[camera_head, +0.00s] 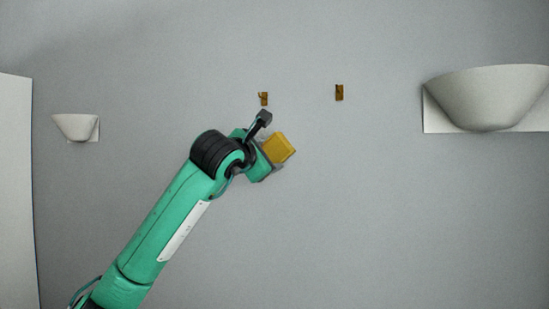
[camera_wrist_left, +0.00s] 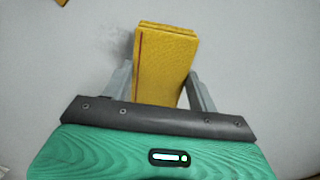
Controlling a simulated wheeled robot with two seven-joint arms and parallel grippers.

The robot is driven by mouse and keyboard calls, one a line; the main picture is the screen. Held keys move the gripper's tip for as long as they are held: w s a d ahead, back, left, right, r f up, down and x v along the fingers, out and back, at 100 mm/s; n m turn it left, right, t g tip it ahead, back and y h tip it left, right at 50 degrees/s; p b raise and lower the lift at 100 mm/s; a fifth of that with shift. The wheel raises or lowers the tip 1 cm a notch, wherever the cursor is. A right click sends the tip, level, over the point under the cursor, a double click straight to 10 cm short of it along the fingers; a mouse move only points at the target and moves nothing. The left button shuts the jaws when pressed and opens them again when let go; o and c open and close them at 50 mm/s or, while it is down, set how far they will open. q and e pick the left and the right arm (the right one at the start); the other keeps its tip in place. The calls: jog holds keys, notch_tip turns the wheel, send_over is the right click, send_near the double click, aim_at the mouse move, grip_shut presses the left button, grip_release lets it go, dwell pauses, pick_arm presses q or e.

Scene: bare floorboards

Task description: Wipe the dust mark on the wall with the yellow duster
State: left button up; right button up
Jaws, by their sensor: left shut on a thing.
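The yellow duster (camera_head: 279,148) is a block-shaped pad with a reddish line along one edge in the left wrist view (camera_wrist_left: 164,60). My left gripper (camera_head: 266,160) is shut on it, with one finger on each side of the duster in the left wrist view (camera_wrist_left: 161,88). The grey wall (camera_head: 380,210) fills most of the head view. A faint darker smudge, likely the dust mark (camera_wrist_left: 122,43), shows on the wall just left of the duster in the left wrist view. I cannot tell whether the duster touches the wall. My right gripper is not in view.
Two small brown fittings (camera_head: 263,99) (camera_head: 339,92) are on the wall above the duster. White bowl-shaped fixtures stick out at the left (camera_head: 75,127) and right (camera_head: 487,98). A pale panel (camera_head: 16,190) stands at the left edge. The wall below and right of the duster is bare.

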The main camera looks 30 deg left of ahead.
pick_arm(q)
jog(key=a, duration=0.4)
jog(key=shift+s+a+b, duration=0.1)
jog(key=shift+a+b, duration=0.2)
jog(key=shift+a, duration=0.05)
jog(key=shift+s+d+b, duration=0.2)
jog(key=shift+s+b, duration=0.95)
jog(key=shift+s, duration=1.8)
jog(key=shift+s+d+b, duration=0.1)
jog(key=shift+s+b, duration=0.4)
jog(key=shift+s, duration=1)
